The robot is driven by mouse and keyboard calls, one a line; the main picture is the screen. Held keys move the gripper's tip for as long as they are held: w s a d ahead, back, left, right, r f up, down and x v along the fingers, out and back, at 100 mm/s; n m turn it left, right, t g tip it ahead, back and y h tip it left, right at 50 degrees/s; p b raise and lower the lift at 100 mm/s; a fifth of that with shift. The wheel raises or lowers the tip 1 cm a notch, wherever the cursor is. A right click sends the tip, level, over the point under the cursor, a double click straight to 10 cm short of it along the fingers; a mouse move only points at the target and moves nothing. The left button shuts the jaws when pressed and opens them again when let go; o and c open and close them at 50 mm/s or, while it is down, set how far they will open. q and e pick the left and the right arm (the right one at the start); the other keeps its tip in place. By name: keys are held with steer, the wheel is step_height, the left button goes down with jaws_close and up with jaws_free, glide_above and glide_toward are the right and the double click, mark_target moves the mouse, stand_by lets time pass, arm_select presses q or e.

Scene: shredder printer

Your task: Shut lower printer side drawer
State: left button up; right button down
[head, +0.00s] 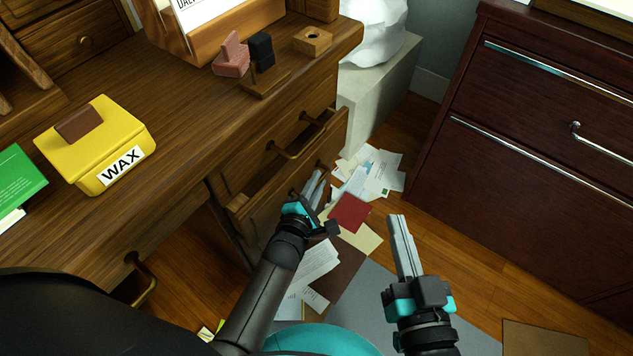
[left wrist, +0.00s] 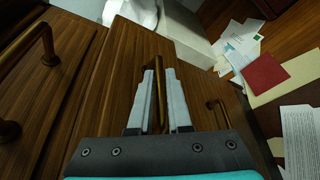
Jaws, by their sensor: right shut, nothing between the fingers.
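A wooden desk drawer (head: 238,206) with a brass handle is pulled partly open below another drawer (head: 236,160) in the head view. My left gripper (head: 314,180) is at the open drawer's front. In the left wrist view its two grey fingers (left wrist: 158,90) stand close on both sides of a brass handle (left wrist: 158,122), with little gap. My left gripper hides part of the drawer front in the head view. My right gripper (head: 397,222) is shut and empty, above the floor to the right of the drawer. No printer can be made out.
Papers (head: 383,172) and a red booklet (head: 349,212) lie on the floor by the drawer. A dark red cabinet (head: 520,190) stands at right. A yellow wax box (head: 110,130) and stamps (head: 262,50) stand on the desk top (head: 190,100). Another brass handle (left wrist: 218,112) shows lower down.

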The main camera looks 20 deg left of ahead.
arm_select(q)
jaws_close()
steer(key=shift+a, duration=0.1)
arm_select(e)
steer(key=shift+w, duration=0.1)
stand_by(0.9)
